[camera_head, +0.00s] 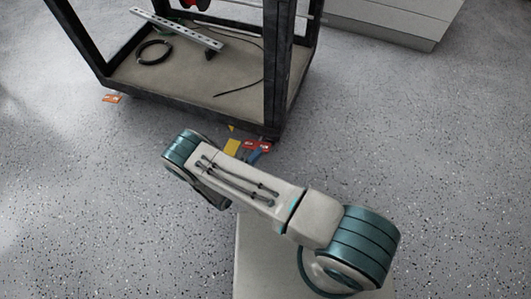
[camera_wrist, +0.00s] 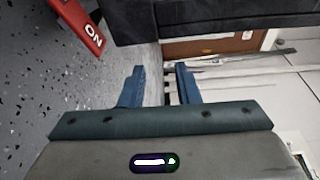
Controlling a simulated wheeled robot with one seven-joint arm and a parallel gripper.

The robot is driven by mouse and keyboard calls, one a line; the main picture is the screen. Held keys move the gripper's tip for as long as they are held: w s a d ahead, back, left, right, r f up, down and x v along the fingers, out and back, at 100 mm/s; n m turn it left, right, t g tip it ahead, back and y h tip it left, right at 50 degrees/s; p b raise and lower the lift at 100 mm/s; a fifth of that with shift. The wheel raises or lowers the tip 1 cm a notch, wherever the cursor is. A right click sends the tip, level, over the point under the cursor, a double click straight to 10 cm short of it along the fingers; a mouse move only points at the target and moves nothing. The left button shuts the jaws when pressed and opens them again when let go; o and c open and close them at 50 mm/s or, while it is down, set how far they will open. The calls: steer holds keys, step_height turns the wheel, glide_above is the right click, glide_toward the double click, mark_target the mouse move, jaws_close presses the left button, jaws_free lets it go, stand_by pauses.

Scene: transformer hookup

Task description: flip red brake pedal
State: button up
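The red brake pedal (camera_wrist: 82,22), with white "ON" lettering, shows at the upper left of the wrist view. In the head view, small red parts (camera_head: 265,146) sit at the cart's near corner, just beyond my arm. My gripper (camera_wrist: 160,82) has two blue fingers, apart with nothing between them. It is beside the pedal, to its right in the wrist view, and I see no contact. In the head view a bit of blue finger shows by the red parts; my arm hides the rest of the gripper.
A black-framed cart (camera_head: 185,102) stands on the speckled floor, with a perforated metal bar (camera_head: 175,28) and a coiled black cable (camera_head: 153,51) on it. An orange-red piece (camera_head: 112,98) is at its left corner. A light cabinet (camera_head: 395,22) stands behind. Floor on both sides is clear.

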mark_target(265, 149)
step_height(265, 149, down, 10)
steer(key=s+n+t+y+b, duration=0.2)
steer(key=s+n+t+y, duration=0.15)
steer(key=n, duration=0.25)
steer(key=shift+g, duration=0.45)
steer(key=b+x, duration=0.1)
steer(key=x, duration=0.3)
steer(key=b+x, duration=0.1)
steer(key=x, duration=0.3)
steer(key=a+b+x, duration=0.1)
steer(key=b+x, duration=0.1)
steer(key=x, duration=0.2)
steer(key=shift+w+f, duration=0.3)
steer(key=shift+w, duration=0.05)
steer(key=shift+x, duration=0.75)
steer(key=shift+r, duration=0.15)
steer(key=shift+c, duration=0.3)
jaws_close()
